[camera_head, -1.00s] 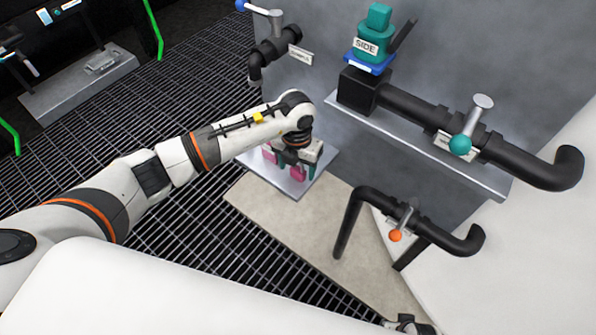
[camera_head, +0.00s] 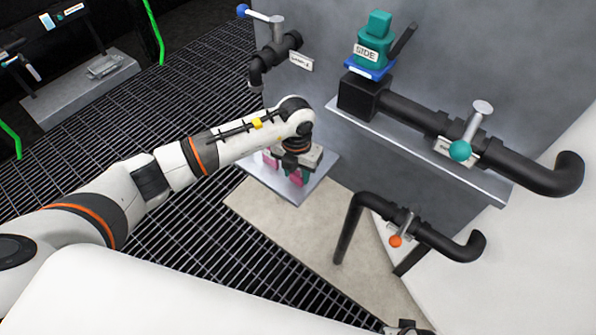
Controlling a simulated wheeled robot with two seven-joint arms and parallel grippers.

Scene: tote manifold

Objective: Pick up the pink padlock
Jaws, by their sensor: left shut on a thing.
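A small metal shelf (camera_head: 262,174) holds pink and teal padlocks, partly hidden by my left wrist. One pink padlock (camera_head: 296,178) shows directly below my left gripper (camera_head: 294,168). Another pink piece (camera_head: 270,160) shows to its left, with teal pieces close by. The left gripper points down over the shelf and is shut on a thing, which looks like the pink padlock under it. The fingertips are small and mostly hidden, so I cannot tell whether the padlock is clear of the shelf. A bit of what looks like my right gripper (camera_head: 408,328) shows at the bottom edge.
A grey wall panel stands behind the shelf. A ledge (camera_head: 420,158) carries a black pipe with a teal-knobbed valve (camera_head: 460,150) and a teal block marked SIDE (camera_head: 370,48). A lower pipe has an orange-knobbed valve (camera_head: 395,240). Floor grating lies left.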

